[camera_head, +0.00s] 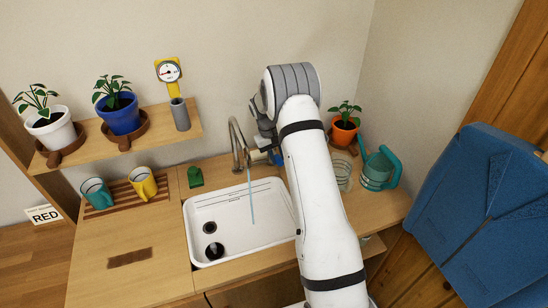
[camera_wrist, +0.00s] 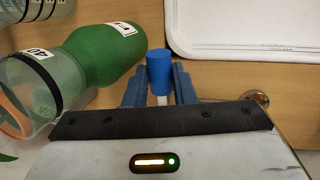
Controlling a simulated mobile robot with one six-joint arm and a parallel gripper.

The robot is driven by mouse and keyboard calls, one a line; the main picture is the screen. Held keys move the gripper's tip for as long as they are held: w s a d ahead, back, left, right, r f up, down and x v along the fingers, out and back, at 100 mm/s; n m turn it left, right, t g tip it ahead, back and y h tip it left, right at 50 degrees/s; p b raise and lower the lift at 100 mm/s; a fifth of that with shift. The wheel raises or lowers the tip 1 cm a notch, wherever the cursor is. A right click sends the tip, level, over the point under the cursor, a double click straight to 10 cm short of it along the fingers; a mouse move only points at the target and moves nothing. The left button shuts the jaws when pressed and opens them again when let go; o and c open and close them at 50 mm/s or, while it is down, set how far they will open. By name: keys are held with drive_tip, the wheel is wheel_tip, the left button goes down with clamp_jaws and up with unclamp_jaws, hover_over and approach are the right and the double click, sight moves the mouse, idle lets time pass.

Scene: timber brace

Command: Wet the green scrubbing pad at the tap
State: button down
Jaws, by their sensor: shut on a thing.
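The green scrubbing pad (camera_head: 195,177) sits on the counter at the sink's back left corner, apart from my gripper. The curved metal tap (camera_head: 236,143) stands behind the white sink (camera_head: 262,192), and a thin stream of water (camera_head: 251,200) falls from it into the basin. My gripper is low over the counter, just right of the tap, mostly hidden by my arm in the head view. In the wrist view my gripper (camera_wrist: 159,88) is shut on a blue knob (camera_wrist: 160,62). What the knob is attached to is hidden.
A teal watering can (camera_head: 377,170) and potted plant (camera_head: 343,131) stand right.

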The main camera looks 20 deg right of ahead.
drive_tip(key=c, duration=1.2)
unclamp_jaws()
drive_tip(key=shift+c, duration=0.2)
drive_tip(key=shift+r, duration=0.2)
drive_tip(key=b+v, duration=0.1)
drive_tip(key=v, duration=0.6)
drive_tip(key=shift+r+b, duration=0.2)
drive_tip(key=shift+b, duration=0.1)
drive_tip(key=shift+a, duration=0.15)
